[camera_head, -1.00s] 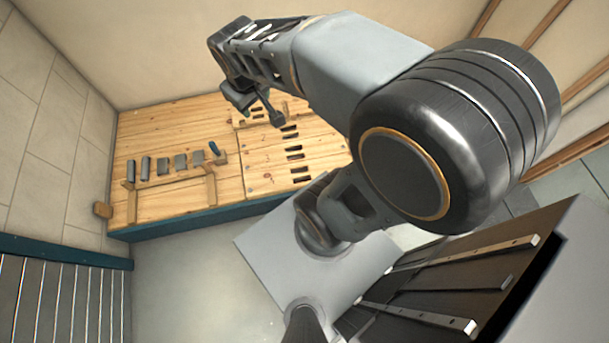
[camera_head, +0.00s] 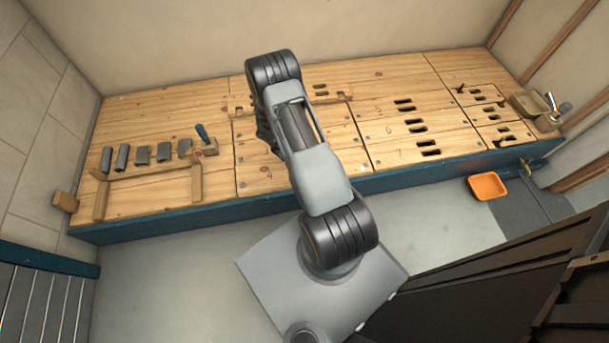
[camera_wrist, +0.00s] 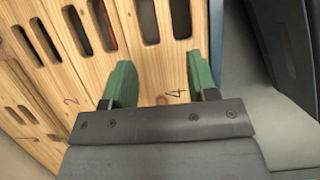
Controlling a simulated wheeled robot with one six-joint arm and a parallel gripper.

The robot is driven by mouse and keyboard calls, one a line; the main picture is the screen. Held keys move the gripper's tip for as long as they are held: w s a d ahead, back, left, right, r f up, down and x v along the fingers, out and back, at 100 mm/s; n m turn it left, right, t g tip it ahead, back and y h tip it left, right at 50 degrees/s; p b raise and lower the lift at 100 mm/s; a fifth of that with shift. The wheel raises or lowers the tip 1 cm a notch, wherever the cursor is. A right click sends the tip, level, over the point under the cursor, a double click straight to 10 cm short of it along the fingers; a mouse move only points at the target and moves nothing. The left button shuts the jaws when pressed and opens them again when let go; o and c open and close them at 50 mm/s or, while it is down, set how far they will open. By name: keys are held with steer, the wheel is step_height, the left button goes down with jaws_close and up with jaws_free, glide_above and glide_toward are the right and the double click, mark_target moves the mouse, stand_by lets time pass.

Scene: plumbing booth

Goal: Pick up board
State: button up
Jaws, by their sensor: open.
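Several flat wooden boards with dark slots are set in the bench top, and I cannot tell which one the task means. In the wrist view, a board marked 4 (camera_wrist: 150,62) lies under and between my gripper's green fingers, and a board marked 2 (camera_wrist: 55,88) is to its left. In the head view, the board marked 4 (camera_head: 262,160) lies left of my arm, partly covered by it. My gripper (camera_wrist: 160,82) is open and empty above the board, not visibly touching it. In the head view my arm hides it.
On the wooden bench (camera_head: 160,108), a wooden rack (camera_head: 150,178), several grey blocks and a blue-handled tool (camera_head: 204,136) stand at the left. Slotted boards (camera_head: 405,125) lie right of my arm. An orange tray (camera_head: 487,187) is on the floor at the right.

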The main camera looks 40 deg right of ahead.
steer(key=b+x, duration=0.3)
steer(key=x, duration=0.6)
steer(key=shift+s+f, duration=0.15)
steer(key=shift+f, duration=0.25)
steer(key=shift+b+x, duration=1.25)
steer(key=shift+x, duration=1.3)
steer(key=shift+f+b, duration=0.25)
steer(key=shift+b, duration=0.1)
steer(key=shift+c, duration=0.3)
jaws_close()
